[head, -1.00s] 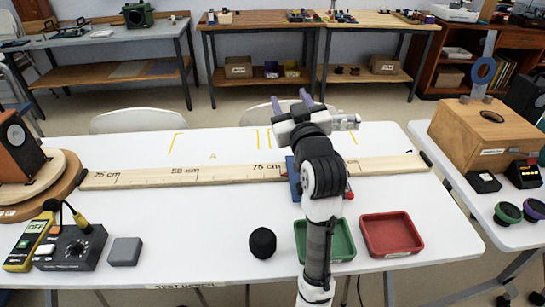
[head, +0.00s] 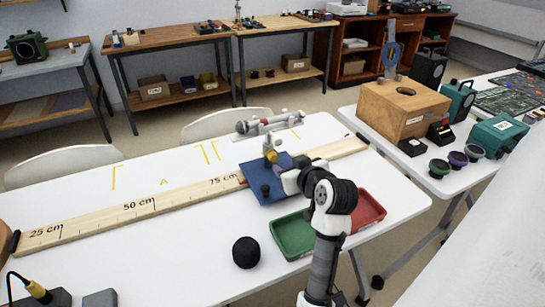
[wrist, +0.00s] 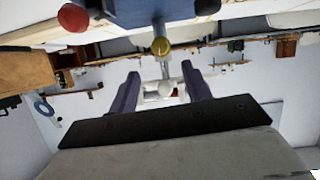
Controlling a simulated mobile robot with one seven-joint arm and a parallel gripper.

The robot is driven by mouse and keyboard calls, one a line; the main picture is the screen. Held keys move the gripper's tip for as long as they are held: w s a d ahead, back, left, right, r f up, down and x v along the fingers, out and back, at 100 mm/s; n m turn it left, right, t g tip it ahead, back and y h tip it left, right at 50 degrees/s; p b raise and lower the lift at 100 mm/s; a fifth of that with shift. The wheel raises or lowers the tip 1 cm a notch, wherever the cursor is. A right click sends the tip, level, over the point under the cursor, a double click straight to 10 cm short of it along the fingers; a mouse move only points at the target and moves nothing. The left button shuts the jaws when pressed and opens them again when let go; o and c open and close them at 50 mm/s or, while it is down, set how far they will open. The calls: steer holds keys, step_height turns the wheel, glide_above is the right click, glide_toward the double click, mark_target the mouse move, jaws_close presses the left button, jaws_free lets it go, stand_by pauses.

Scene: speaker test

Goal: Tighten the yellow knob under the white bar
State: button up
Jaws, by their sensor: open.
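The white bar (head: 268,122) lies level on an upright post above the blue carriage (head: 252,172), which sits across the wooden rail. The yellow knob (head: 271,156) is on the post under the bar. In the wrist view, the yellow knob (wrist: 161,46) shows near the blue carriage (wrist: 140,12), and the white bar (wrist: 152,97) appears beyond the fingers. My gripper (wrist: 160,73) is open, its two fingers spread with nothing gripped. The knob appears past the fingertips, apart from them. In the head view my wrist stands at the carriage's right and hides the fingers.
The wooden rail (head: 110,216) with centimetre marks crosses the white table. A wooden box (head: 402,108) stands on the right table. A red knob (wrist: 72,17) is near the carriage.

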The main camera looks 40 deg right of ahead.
mark_target(276, 157)
steer(key=p+x, duration=0.1)
steer(key=x, duration=0.8)
steer(key=shift+w, duration=0.3)
steer(key=shift+c, duration=0.4)
steer(key=c, duration=0.9)
steer(key=shift+p, duration=0.3)
steer(key=shift+d+m+y+p, duration=0.1)
steer(key=shift+m+y+p, duration=0.75)
steer(key=shift+m, duration=0.25)
steer(key=shift+s+d+f+m+t+y+p, duration=0.1)
steer(key=shift+m+t+y+p, duration=0.25)
steer(key=shift+m, duration=0.35)
steer(key=shift+d+m+t+y+p, duration=0.1)
steer(key=shift+m+t+y+p, duration=0.25)
steer(key=shift+m, duration=0.35)
